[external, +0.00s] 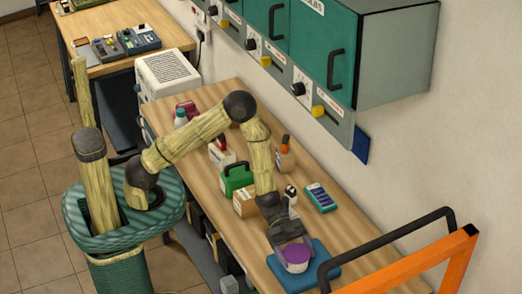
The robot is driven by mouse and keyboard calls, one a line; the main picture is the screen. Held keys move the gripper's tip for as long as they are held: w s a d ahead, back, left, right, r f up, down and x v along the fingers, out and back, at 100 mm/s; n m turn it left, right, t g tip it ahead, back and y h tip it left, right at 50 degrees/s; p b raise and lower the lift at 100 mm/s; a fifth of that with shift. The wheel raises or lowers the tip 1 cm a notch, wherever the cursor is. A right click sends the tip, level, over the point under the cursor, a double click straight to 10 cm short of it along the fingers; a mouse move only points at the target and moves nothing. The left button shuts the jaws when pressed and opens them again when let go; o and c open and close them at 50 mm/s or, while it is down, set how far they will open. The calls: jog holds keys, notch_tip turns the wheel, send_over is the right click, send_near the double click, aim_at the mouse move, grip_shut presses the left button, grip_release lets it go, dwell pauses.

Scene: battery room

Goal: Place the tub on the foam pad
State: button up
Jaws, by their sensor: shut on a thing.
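The tub (297,256) is small and round, with a purple top and a paler lower side. My gripper (292,247) is shut on it, with a finger on either side. The foam pad (325,260) is a flat blue square on the workbench near its front end. The tub appears over the pad in this view. I cannot tell whether it touches the pad or is held just above it. Part of the pad is hidden behind the tub and my gripper.
The wooden workbench (225,95) also bears a green case (236,178), a cardboard box (246,203), a blue-and-white pack (320,197) and several bottles. An orange frame with a black rail (430,262) stands right of the pad. Green cabinets (330,50) hang above.

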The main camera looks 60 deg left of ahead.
jog(key=shift+f, duration=0.2)
jog(key=o, duration=1)
jog(key=shift+r, duration=0.15)
jog(key=shift+a+r, duration=0.1)
jog(key=v, duration=1.2)
jog(key=shift+b, duration=0.35)
